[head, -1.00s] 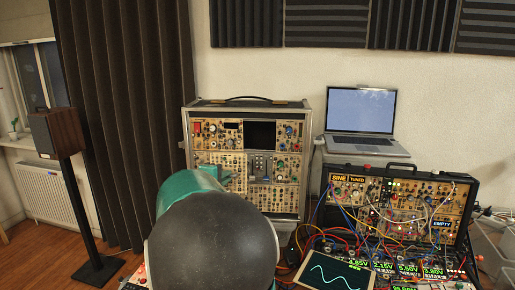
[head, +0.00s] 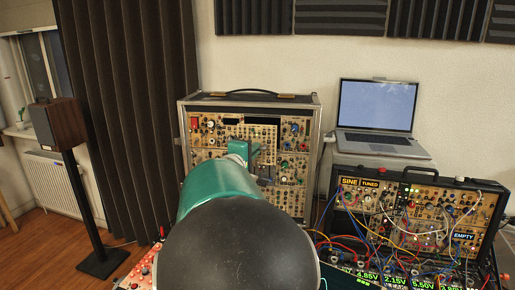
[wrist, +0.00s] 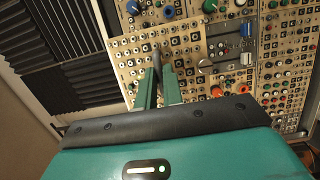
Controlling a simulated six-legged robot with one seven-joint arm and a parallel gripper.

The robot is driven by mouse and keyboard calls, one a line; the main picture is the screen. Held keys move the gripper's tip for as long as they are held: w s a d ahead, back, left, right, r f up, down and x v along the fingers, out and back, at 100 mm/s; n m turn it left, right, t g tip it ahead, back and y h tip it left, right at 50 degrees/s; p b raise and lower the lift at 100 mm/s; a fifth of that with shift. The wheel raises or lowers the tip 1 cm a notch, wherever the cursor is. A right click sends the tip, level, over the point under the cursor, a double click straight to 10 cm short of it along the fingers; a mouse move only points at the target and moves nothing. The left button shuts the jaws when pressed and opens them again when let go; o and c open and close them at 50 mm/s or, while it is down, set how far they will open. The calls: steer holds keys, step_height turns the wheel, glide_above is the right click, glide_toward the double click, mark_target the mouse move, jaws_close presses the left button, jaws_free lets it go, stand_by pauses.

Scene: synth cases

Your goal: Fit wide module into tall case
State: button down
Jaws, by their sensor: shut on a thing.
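The tall case (head: 312,125) stands upright ahead of me, packed with beige modules. A beige panel of jacks, the wide module (head: 262,131), shows at its upper middle, over most of the dark slot (head: 263,121); a dark strip shows above it. My gripper (head: 246,150) is at this panel, largely hidden behind my arm. In the wrist view my gripper (wrist: 158,78) is shut on a dark grip piece at the jack panel (wrist: 183,58). The panel looks slightly tilted there. I cannot tell whether it is seated or in front of the slot.
A smaller patched case (head: 405,215) stands at right with many cables, a laptop (head: 375,110) behind it. Lit voltage readouts (head: 396,279) lie in front. A speaker on a stand (head: 58,125) and a dark curtain (head: 130,110) are at left.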

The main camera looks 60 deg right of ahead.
steer(key=shift+w+d+r, duration=0.1)
steer(key=shift+w+d, duration=0.1)
steer(key=shift+d, duration=0.65)
steer(key=shift+w+d, duration=0.25)
steer(key=shift+d, duration=0.65)
steer(key=shift+w+d+r, duration=0.1)
steer(key=shift+w+d, duration=0.1)
steer(key=shift+d, duration=0.65)
steer(key=shift+w+d, duration=0.3)
steer(key=shift+d, duration=0.65)
steer(key=shift+w+d, duration=0.25)
steer(key=shift+d, duration=0.7)
stand_by(0.4)
steer(key=c, duration=1.5)
jaws_free()
steer(key=shift+o, duration=0.2)
steer(key=shift+f, duration=0.1)
glide_toward(259, 138)
steer(key=shift+w+d+f, duration=0.25)
steer(key=shift+w+f, duration=0.25)
steer(key=shift+w, duration=0.05)
steer(key=shift+w+d+f, duration=0.2)
steer(key=shift+w+f, duration=0.25)
steer(key=shift+w, duration=0.1)
